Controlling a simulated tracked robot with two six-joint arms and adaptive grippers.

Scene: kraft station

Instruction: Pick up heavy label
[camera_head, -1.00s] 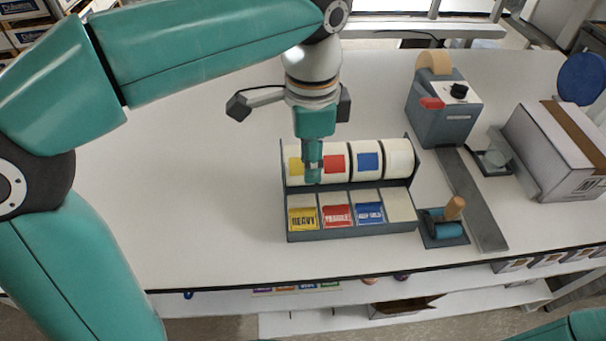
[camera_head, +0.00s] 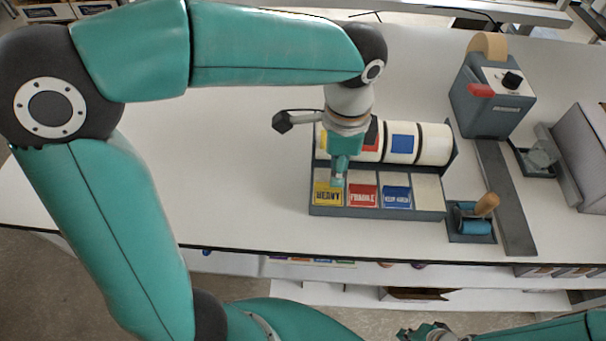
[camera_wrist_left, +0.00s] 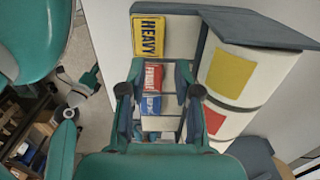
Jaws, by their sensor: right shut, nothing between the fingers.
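The heavy label (camera_head: 327,194) is a yellow card with dark lettering. It lies in the leftmost front compartment of the grey label dispenser (camera_head: 375,212). In the left wrist view the heavy label (camera_wrist_left: 148,37) is at the top, beyond the fingertips. My left gripper (camera_head: 338,181) points down close above the back edge of that compartment. In the left wrist view my left gripper (camera_wrist_left: 160,90) is open, with nothing held between its fingers. Whether a finger touches the label cannot be told. My right gripper (camera_head: 424,331) is at the bottom edge, shut and empty, away from the dispenser.
The red fragile label (camera_head: 362,195) and a blue label (camera_head: 396,197) lie in neighbouring compartments. Label rolls (camera_head: 402,143) stand behind them. The white table (camera_head: 240,150) is clear on the left.

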